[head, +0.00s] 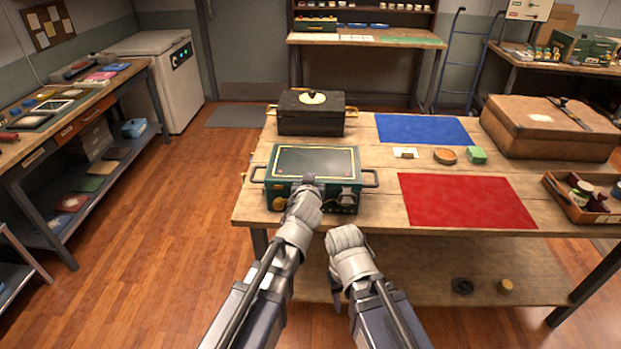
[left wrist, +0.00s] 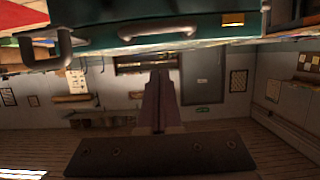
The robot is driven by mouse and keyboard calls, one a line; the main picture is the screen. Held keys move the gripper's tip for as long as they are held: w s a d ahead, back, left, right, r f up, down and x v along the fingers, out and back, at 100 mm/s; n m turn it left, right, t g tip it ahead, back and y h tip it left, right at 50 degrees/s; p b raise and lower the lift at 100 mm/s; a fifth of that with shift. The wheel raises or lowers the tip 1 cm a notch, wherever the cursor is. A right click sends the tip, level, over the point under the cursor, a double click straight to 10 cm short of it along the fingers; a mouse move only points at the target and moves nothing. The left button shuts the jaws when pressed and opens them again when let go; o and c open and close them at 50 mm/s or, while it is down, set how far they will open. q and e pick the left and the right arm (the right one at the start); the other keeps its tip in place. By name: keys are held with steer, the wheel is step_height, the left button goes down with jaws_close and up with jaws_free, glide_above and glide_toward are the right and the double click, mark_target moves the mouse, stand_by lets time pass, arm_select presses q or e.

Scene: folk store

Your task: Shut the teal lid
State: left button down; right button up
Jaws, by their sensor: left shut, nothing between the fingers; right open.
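The teal box sits on the near left of the wooden table. Its teal lid (head: 316,160), with a dark top panel and a thin gold border, looks level and down on the box in the head view. Whether a thin gap remains under its front edge I cannot tell. My left gripper (head: 309,181) is shut and empty, its tips at the front edge of the lid; contact is unclear. In the left wrist view its fingers (left wrist: 160,88) are together below the teal box (left wrist: 200,27). My right gripper (head: 336,291) is open and empty, low before the table's front edge.
A black box (head: 310,118) stands behind the teal one. A red mat (head: 466,201) and a blue mat (head: 422,129) lie to the right. A brown case (head: 545,128) and an open tray (head: 575,212) fill the right end.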

arm_select(q)
step_height(320, 180, down, 6)
steer(key=s+b, duration=0.1)
steer(key=b, duration=0.3)
steer(key=shift+s+b, duration=0.15)
steer(key=shift+b, duration=0.25)
arm_select(e)
step_height(320, 180, down, 6)
steer(key=shift+s, duration=0.3)
arm_select(q)
step_height(320, 180, up, 10)
steer(key=p, duration=1)
arm_select(e)
step_height(320, 180, up, 10)
